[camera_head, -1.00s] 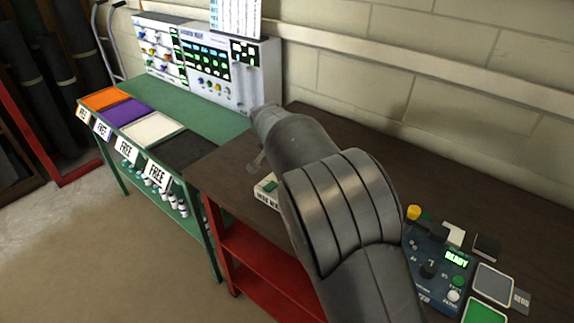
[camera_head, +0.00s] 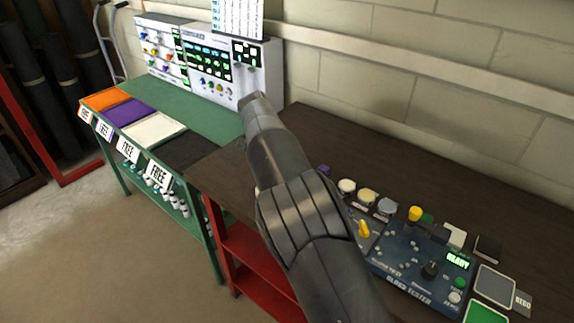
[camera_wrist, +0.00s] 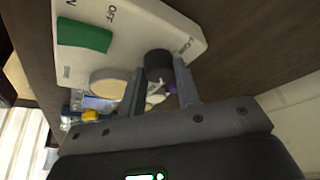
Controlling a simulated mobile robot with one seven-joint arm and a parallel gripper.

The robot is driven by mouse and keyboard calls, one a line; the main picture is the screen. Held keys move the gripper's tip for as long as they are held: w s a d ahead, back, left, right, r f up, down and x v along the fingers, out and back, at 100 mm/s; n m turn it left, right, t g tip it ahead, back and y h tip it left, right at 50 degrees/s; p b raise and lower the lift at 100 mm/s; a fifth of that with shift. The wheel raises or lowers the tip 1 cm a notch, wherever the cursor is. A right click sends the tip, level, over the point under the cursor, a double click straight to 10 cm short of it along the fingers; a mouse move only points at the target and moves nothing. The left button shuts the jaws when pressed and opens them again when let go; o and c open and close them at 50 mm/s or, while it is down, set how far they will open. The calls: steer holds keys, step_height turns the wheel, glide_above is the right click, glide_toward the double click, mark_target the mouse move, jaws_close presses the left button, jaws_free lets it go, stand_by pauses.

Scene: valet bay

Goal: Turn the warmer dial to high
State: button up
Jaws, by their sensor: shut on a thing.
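The warmer is a white box (camera_wrist: 135,30) with a green rocker switch (camera_wrist: 84,35) and printed labels, one reading OFF; it shows tilted in the wrist view. Its dial is a short dark knob (camera_wrist: 158,62) near the box edge. My gripper (camera_wrist: 161,82) has one finger on each side of the knob and is shut on it. Which mark the dial points to I cannot tell. In the head view my arm covers the warmer and the gripper.
A blue tester (camera_head: 405,262) with a lit display stands at the right of the dark bench (camera_head: 325,130), with several small jars (camera_head: 367,195) behind it. A white control panel (camera_head: 215,75) stands on the green table (camera_head: 200,95) with coloured trays at left.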

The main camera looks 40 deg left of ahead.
steer(key=shift+m+g, duration=0.3)
steer(key=shift+m, duration=0.6)
steer(key=o, duration=1)
steer(key=shift+a, duration=0.1)
steer(key=shift+v, duration=5.3)
